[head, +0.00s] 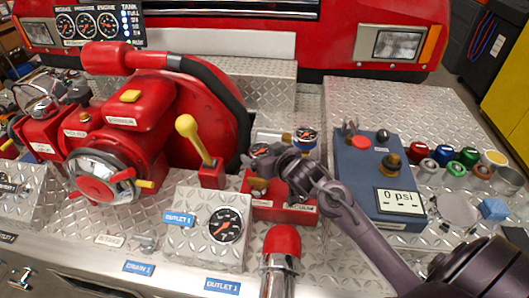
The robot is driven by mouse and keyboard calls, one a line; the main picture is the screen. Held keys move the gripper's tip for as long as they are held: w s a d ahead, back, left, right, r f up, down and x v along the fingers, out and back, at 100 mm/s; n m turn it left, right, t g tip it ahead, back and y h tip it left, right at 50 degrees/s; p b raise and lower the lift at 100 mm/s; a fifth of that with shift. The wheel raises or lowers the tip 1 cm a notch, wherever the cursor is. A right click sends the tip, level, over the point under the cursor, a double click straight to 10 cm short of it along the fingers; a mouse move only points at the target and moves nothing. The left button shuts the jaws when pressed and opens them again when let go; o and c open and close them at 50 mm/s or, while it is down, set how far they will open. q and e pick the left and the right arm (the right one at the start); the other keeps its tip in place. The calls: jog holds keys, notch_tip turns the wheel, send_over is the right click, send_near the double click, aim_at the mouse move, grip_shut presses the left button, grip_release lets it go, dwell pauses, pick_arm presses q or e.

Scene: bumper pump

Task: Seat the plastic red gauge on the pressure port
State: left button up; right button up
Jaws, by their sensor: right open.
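My right arm reaches in from the right. Its gripper (261,170) is open over the left part of a red tray (297,214). A small dark-faced gauge (261,150) shows just behind the fingers; I cannot tell its rim colour or whether the fingers touch it. A second dark-faced gauge (306,135) sits farther back to the right. A blue box (358,178) with a "0 psi" display (398,201) stands to the right. It bears a brass fitting (391,160), perhaps the pressure port, with nothing seen on it. My left gripper is out of view.
A red pump (135,120) with a yellow-knobbed lever (188,128) stands left. A panel gauge (225,224) and a red-capped pipe (281,250) stand in front. Several coloured caps (442,154) lie right of the blue box. Bare diamond plate (380,98) lies behind it.

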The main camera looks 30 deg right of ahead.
jog(key=shift+s, duration=0.15)
jog(key=v, duration=0.7)
jog(key=shift+s+r, duration=0.2)
jog(key=shift+s, duration=0.05)
dwell(0.4)
